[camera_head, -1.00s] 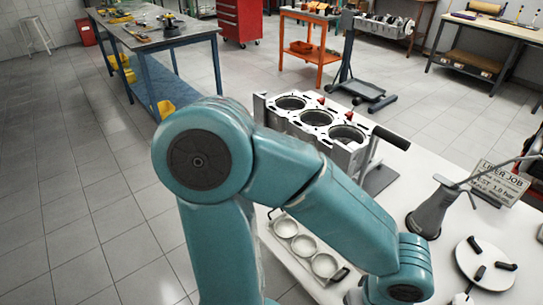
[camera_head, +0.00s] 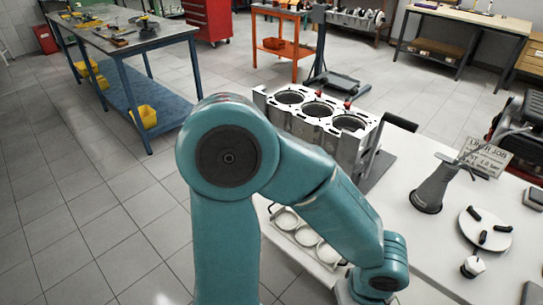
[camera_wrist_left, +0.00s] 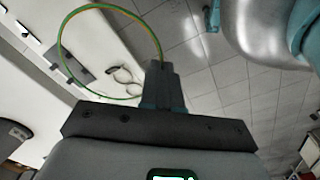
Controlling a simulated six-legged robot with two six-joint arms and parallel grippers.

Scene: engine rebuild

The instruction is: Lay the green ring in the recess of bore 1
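The green ring (camera_wrist_left: 85,10) is a thin large hoop, seen only in the left wrist view. My left gripper (camera_wrist_left: 158,66) is shut on its edge and holds it out ahead, with a pale table top and tiled floor behind. In the head view the grey engine block (camera_head: 338,144) stands upright on the white table, with three round bores (camera_head: 318,109) open in its top face. I cannot tell which one is bore 1. A teal arm of mine crosses in front of the table, and its gripper is hidden. My right gripper is not in view.
A tray (camera_head: 283,238) with white rings lies before the block. To the right stand a dark grey stand (camera_head: 432,188), a sign (camera_head: 485,156) and a round white plate (camera_head: 470,217) with black knobs.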

